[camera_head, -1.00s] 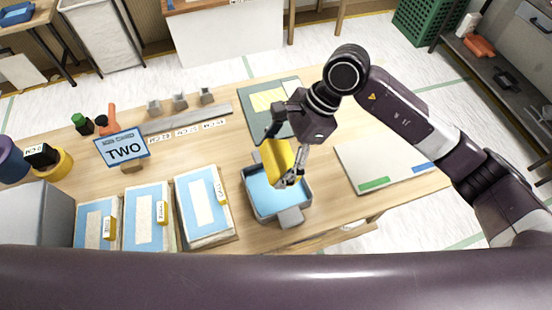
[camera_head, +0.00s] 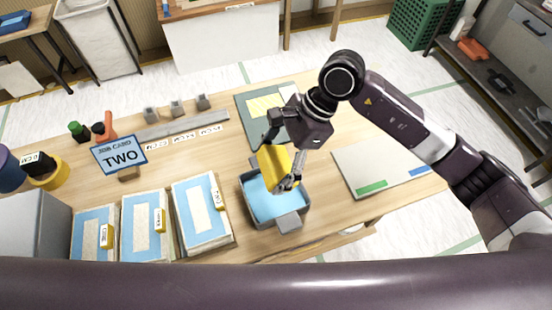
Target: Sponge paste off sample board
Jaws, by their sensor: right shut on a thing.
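My right gripper (camera_head: 284,166) is shut on a yellow sponge (camera_head: 273,168) and holds it over a grey tray (camera_head: 247,208) with light blue water in it. The sponge hides the back part of the tray; I cannot tell whether it touches the water. A pale board (camera_head: 385,160) with a green strip and a blue strip lies to the right. A grey-green board (camera_head: 250,120) with a yellow patch (camera_head: 265,104) lies behind the tray, partly hidden by my right gripper. My left gripper is not in view.
Several blue-bordered sheets on stacks (camera_head: 203,208) lie left of the tray. A blue job card reading TWO (camera_head: 119,155) stands at the left. A grey rail (camera_head: 183,127) with small blocks is behind. My dark arm part crosses the bottom of the view.

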